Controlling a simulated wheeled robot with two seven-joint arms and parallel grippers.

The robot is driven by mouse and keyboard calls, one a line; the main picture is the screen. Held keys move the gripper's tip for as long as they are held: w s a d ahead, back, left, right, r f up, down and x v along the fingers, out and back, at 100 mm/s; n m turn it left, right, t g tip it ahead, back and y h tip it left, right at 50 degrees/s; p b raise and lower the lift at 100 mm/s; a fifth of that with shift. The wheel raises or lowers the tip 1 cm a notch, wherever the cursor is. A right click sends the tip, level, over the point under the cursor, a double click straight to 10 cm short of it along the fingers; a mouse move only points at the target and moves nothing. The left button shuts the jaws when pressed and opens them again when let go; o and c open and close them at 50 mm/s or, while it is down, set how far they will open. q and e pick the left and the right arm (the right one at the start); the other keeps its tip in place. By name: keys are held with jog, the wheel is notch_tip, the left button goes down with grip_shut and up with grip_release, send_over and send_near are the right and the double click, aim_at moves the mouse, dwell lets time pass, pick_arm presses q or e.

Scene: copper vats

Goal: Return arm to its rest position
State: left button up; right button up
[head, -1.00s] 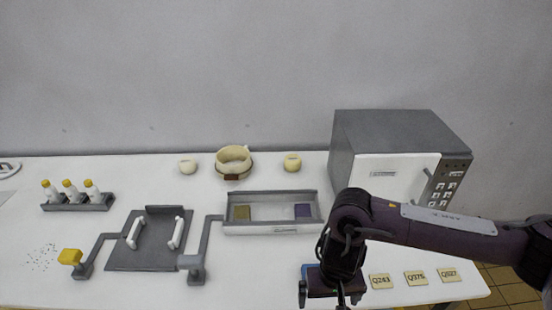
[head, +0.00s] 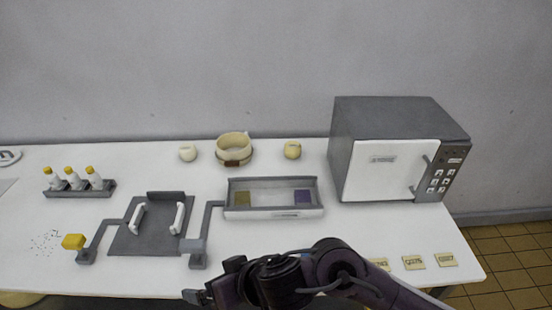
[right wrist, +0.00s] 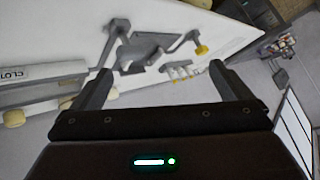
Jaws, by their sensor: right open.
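My right gripper (head: 212,281) is at the bottom edge of the head view, in front of the white table (head: 140,272), with its dark arm coming in from the lower right. In the right wrist view its two fingers (right wrist: 162,72) stand wide apart with nothing between them. The gripper is open and empty. The wrist view looks over the table, with the grey plate fixture (right wrist: 147,52) showing beyond the fingers. My left arm and gripper are not in view.
A grey tray (head: 273,212) with a yellow and a purple patch lies mid-table. The plate fixture (head: 150,240) and bottle rack (head: 80,190) are at left. A microwave (head: 390,165) stands at right, with labelled tags (head: 414,262) in front.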

jog(key=w+d+r+m+t+h, duration=0.3)
jog(key=w+d+t, duration=0.1)
jog(key=d, duration=0.7)
jog(key=s+d+f+m+g+h, duration=0.1)
jog(key=s+d+f+g+h, duration=0.25)
jog(key=d, duration=0.65)
jog(key=s+d+f+m+g+h, duration=0.1)
jog(key=s+d+f+h, duration=0.1)
jog(key=s+d+f, duration=0.55)
notch_tip(320, 180, down, 31)
jog(key=d+g+b, duration=0.2)
jog(key=s+d+f, duration=0.2)
jog(key=s+f, duration=0.7)
jog(key=s, duration=0.1)
jog(key=s+d+f+b, duration=0.1)
jog(key=s+f, duration=0.8)
jog(key=s, duration=0.1)
jog(key=shift+d+f+n+g, duration=0.15)
jog(key=shift+d+n+g, duration=0.2)
jog(key=shift+g, duration=0.1)
